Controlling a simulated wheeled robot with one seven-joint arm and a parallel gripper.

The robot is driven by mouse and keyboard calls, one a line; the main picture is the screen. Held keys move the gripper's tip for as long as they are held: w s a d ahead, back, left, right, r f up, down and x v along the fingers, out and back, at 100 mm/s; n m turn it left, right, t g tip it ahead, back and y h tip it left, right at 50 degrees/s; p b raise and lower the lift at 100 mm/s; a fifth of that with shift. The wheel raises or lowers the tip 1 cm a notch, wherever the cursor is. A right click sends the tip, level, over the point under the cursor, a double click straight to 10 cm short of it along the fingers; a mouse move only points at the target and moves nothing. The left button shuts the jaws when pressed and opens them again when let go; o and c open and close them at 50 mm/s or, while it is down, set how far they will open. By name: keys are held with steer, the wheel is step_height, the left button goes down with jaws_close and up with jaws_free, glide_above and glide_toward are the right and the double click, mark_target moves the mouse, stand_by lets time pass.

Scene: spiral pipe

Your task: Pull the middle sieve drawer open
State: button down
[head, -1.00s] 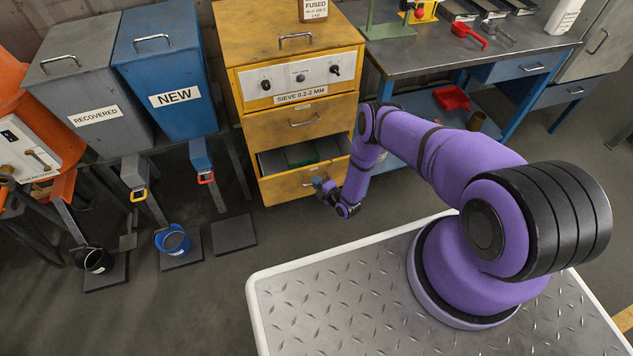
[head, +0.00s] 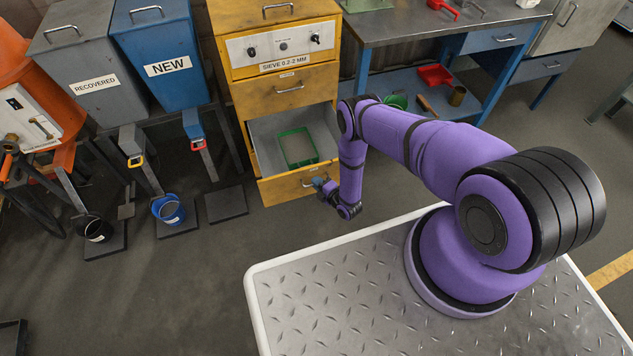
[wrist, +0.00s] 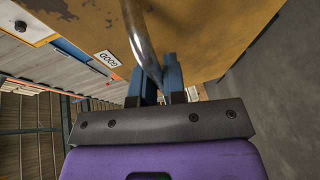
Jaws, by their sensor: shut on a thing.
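The yellow sieve cabinet (head: 240,36) stands at the upper middle of the head view. Its top drawer (head: 300,88) is closed. The drawer below it (head: 268,192) is pulled well out, with a grey inside and a green-framed tray (head: 297,147) lying in it. My gripper (head: 318,184) is at this drawer's front, on its handle. In the wrist view the blue fingers (wrist: 158,80) are shut on the curved metal handle (wrist: 143,42), close to the worn yellow front with a "GOOD" label (wrist: 107,59). The handle hides part of the fingers.
A blue bin marked NEW (head: 165,68) and a grey RECOVERED bin (head: 92,85) stand left of the cabinet. A metal workbench (head: 400,28) stands to the right. Open floor (head: 200,270) lies in front of the drawer.

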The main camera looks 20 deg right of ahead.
steer(key=shift+s, duration=0.15)
steer(key=c, duration=1.2)
jaws_free()
steer(key=v, duration=1)
steer(key=shift+s+d+r, duration=0.1)
steer(key=shift+s+d, duration=0.05)
steer(key=shift+s, duration=0.15)
